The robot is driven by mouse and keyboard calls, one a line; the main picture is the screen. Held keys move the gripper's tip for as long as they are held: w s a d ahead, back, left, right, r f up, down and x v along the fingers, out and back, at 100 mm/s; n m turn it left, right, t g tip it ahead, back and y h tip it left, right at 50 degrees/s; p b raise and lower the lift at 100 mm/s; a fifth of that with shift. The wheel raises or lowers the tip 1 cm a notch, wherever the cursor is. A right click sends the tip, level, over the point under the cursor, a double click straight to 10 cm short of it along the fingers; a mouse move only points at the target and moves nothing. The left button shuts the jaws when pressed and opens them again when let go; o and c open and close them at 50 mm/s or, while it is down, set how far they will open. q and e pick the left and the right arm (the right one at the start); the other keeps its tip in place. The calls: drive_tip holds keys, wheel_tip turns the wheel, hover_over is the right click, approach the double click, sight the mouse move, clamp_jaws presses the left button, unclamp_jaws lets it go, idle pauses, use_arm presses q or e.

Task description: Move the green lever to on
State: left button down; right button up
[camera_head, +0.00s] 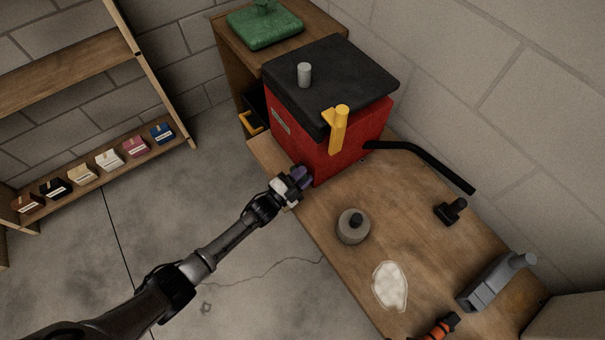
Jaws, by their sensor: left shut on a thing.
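A red box with a black lid (330,75) stands on the wooden bench, with a yellow handle (339,130) at its front corner and a grey knob (304,74) on top. I see no clear green lever. A green object with a raised top (264,27) sits on the cabinet behind. My right gripper is not in view.
On the bench (440,235) are a round grey weight (353,226), a pale patch (390,286), a black fitting (451,209), a grey tool (495,281) and an orange-black item (438,328). A black bar (430,165) extends right from the box. A shelf (90,165) with small boxes stands left.

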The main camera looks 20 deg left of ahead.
use_arm(q)
drive_tip(key=shift+s+d+f+m, duration=0.1)
drive_tip(key=shift+f+m, duration=0.2)
drive_tip(key=shift+m, duration=0.2)
drive_tip(key=c, duration=0.9)
unclamp_jaws()
drive_tip(key=shift+s+a, duration=0.25)
drive_tip(key=shift+s, duration=0.15)
drive_tip(key=p+v, duration=0.1)
drive_tip(key=v, duration=1.1)
drive_tip(key=shift+s+a+f+p, duration=0.15)
drive_tip(key=shift+s+a+p, duration=0.15)
drive_tip(key=shift+p, duration=0.1)
